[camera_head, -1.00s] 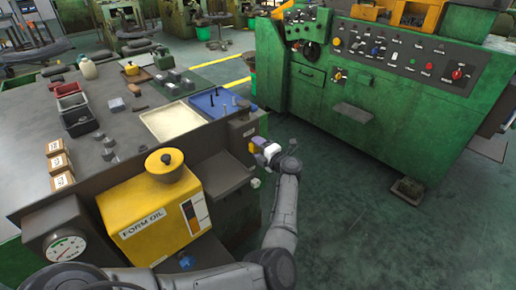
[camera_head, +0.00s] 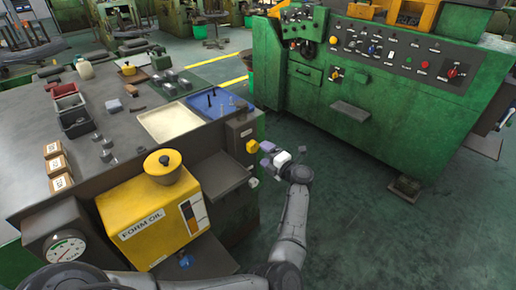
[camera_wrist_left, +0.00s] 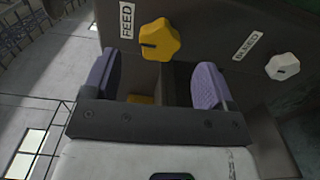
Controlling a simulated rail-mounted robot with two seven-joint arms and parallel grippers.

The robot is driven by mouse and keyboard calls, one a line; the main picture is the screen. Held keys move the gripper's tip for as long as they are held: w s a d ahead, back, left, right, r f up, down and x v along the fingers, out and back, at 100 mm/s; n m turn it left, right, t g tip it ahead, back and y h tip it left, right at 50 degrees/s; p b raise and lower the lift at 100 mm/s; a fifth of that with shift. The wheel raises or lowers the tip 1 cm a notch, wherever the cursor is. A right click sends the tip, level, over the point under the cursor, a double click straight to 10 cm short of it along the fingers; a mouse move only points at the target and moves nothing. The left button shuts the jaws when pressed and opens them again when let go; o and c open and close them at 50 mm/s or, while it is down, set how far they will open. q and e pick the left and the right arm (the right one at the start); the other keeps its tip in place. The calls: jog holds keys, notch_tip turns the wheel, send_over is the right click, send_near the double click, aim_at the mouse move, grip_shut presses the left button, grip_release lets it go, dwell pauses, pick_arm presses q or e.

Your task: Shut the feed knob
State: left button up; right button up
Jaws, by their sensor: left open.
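The feed knob is a yellow lobed knob (camera_head: 252,146) on the side panel of the bench, at its right end. In the left wrist view the knob (camera_wrist_left: 162,40) sits beside the FEED label (camera_wrist_left: 126,20), with a dark mark on its left part. My left gripper (camera_head: 268,155) is just right of the knob and apart from it. Its purple fingers (camera_wrist_left: 157,85) are open with the knob above and between them in the wrist view, and nothing is gripped. My right gripper is out of view.
A white knob (camera_wrist_left: 283,66) labelled BLEED is near the feed knob. The yellow FORM OIL tank (camera_head: 155,215) and a pressure gauge (camera_head: 66,248) stand at the bench front. A green machine (camera_head: 380,90) stands across the clear floor.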

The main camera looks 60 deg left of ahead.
pick_arm(q)
jog(key=w+d, duration=0.1)
jog(key=d, duration=0.7)
jog(key=shift+w+p, duration=0.15)
jog(key=shift+p, duration=0.25)
